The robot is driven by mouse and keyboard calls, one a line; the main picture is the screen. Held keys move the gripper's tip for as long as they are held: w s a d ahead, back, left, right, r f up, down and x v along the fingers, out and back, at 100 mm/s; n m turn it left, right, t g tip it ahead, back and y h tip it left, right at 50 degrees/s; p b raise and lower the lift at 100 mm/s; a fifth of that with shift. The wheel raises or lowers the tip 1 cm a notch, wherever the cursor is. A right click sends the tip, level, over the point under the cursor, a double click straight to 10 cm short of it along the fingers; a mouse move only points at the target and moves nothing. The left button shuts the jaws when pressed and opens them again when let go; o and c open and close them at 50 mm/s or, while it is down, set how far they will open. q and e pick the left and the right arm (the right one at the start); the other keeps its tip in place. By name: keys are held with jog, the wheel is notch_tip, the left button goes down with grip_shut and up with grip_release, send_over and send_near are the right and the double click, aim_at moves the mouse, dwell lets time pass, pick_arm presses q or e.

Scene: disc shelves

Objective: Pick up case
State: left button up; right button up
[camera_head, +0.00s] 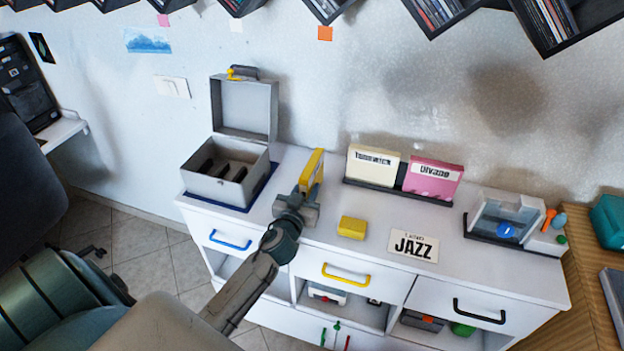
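A yellow case (314,168) stands upright, seen nearly edge-on, at the tip of my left gripper (301,192), left of the record rack. My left gripper appears shut on its lower near edge; the fingertips are small and partly hidden. I cannot tell whether the case touches the counter. A cream case (373,167) and a pink case (433,178) stand in the dark rack (393,190). An open grey box case (212,185) with its lid up sits on a blue mat at the left. My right gripper is not in view.
The white counter (330,255) also holds a yellow block (352,228), a JAZZ card (413,246) and a clear-lidded device (506,217) at the right. Disc shelves (552,22) hang on the wall above.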

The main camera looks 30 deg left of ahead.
pick_arm(q)
grip_shut()
jog(key=shift+r, duration=0.1)
